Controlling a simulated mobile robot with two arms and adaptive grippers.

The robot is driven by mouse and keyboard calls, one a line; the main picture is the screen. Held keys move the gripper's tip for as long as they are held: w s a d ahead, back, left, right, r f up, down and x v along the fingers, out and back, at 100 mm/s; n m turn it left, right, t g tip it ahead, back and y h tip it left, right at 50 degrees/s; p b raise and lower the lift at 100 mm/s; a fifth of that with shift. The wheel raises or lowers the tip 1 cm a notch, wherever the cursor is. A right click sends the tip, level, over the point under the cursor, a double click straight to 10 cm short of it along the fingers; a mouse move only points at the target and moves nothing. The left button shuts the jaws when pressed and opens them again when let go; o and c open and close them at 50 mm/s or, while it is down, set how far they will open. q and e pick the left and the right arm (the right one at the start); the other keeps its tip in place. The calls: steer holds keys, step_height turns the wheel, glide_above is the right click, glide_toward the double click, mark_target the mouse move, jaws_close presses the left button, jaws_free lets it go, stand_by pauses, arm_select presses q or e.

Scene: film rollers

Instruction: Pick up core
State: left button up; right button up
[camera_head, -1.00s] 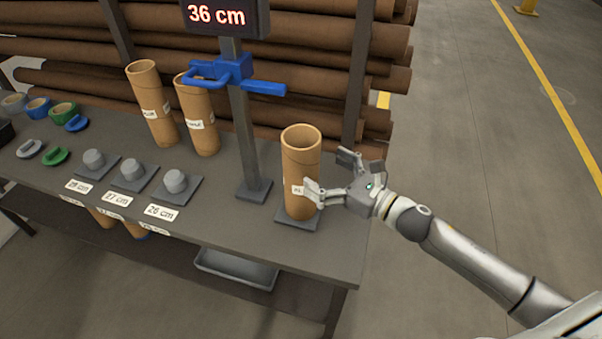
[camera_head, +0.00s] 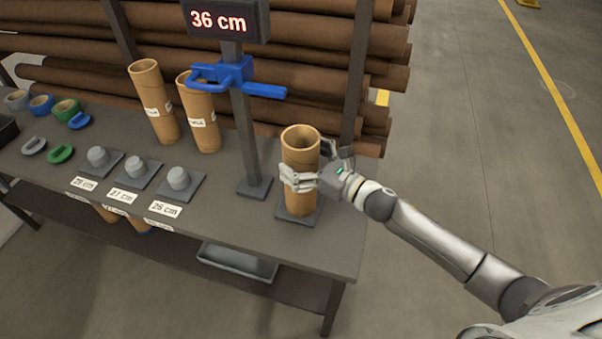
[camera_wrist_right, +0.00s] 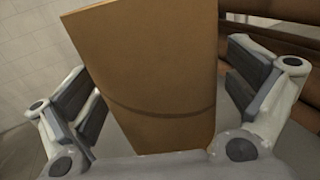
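A brown cardboard core (camera_head: 299,152) stands upright on a dark square base (camera_head: 297,218) at the right end of the table. My right gripper (camera_head: 306,167) has come in from the right and has its fingers around the core's upper half. In the right wrist view the core (camera_wrist_right: 150,75) stands between the two padded fingers of the right gripper (camera_wrist_right: 165,98). A gap shows beside the left finger pads, and the right pads are close to the core, so the gripper looks open. My left gripper is out of view.
The measuring post (camera_head: 243,130) with a blue slide (camera_head: 235,72) and a display reading 36 cm (camera_head: 222,20) stands just left of the core. Two more cores (camera_head: 155,105) (camera_head: 199,115) stand behind. Grey plugs (camera_head: 178,178) on labelled plates sit left. Open floor lies right.

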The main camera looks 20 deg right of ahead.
steer(key=c, duration=1.6)
steer(key=shift+r, duration=0.2)
